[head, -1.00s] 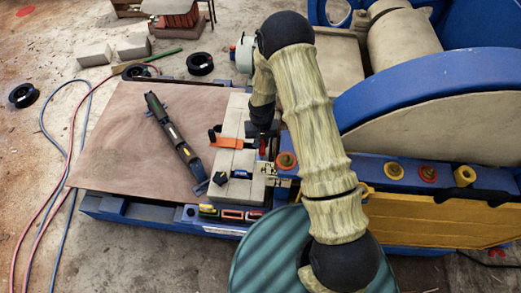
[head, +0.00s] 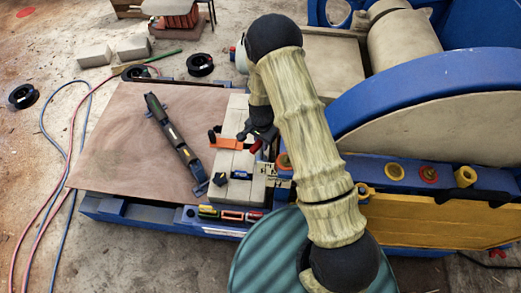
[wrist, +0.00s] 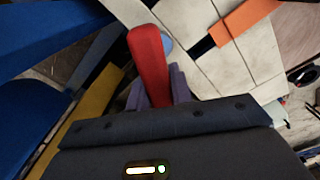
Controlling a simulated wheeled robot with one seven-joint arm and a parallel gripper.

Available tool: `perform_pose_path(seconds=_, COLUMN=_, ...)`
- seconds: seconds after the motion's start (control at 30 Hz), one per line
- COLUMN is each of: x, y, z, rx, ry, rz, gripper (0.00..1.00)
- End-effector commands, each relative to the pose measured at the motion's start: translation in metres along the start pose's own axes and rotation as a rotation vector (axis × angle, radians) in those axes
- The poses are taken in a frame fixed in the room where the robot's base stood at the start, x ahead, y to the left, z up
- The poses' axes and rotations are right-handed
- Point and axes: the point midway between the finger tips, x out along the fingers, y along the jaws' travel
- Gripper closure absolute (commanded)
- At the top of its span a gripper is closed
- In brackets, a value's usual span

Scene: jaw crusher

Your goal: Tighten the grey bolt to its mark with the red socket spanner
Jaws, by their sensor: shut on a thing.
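My gripper (head: 263,136) is over the pale block surface beside the blue machine frame. In the wrist view my gripper (wrist: 158,88) is shut on the red socket spanner (wrist: 149,62), whose red shaft stands out between the fingers. A small red part of the spanner (head: 254,147) shows below the gripper in the head view. The spanner's socket end cannot be made out. I cannot pick out the grey bolt or its mark in either view; my arm and gripper cover part of that area.
An orange tool (head: 226,142) lies on the pale blocks to the left. A long black level-like bar (head: 174,140) lies on the brown board (head: 110,150). A green ribbed drum (head: 265,262) stands in front.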

Motion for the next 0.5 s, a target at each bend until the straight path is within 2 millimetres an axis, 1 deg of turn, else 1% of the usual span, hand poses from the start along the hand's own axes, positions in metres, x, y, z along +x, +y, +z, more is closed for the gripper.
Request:
perform_pose_path(seconds=0.4, x=-0.0008, y=-0.0014, z=-0.0007, rx=0.03, ry=0.003, rz=-0.004, gripper=1.0)
perform_pose_path(seconds=0.5, x=-0.001, y=-0.0015, z=-0.0006, rx=0.064, ry=0.003, rz=-0.003, gripper=1.0)
